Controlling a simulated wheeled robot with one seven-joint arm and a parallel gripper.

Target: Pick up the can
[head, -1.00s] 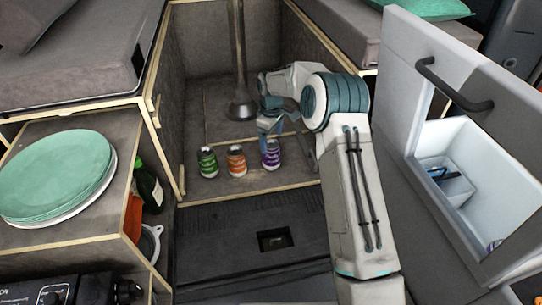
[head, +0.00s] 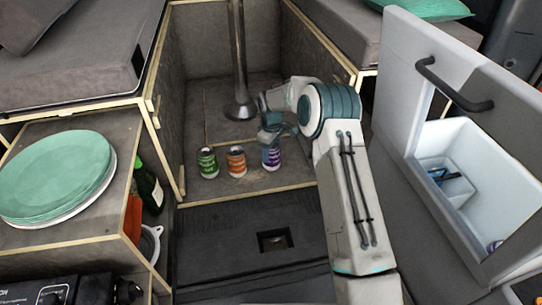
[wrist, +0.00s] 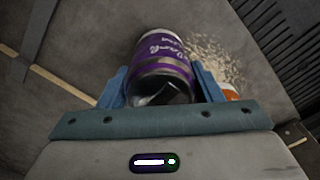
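A purple can (head: 271,158) with a silver lid stands on the floor of the recess, at the right end of a row of three cans. My gripper (head: 270,136) has come down over its upper part. In the wrist view the purple can (wrist: 160,55) sits between the two blue fingers (wrist: 160,84), its lid end towards the palm. Both fingers appear to press against its sides, so my gripper looks shut on it. The can's base seems to be still at floor level. Its upper part is hidden by the gripper in the head view.
An orange can (head: 236,162) and a green can (head: 208,163) stand just left of it. A metal post (head: 238,70) rises behind. Wooden edging and grey side walls bound the recess. A white open box (head: 465,170) lies to the right, and green plates (head: 55,172) to the left.

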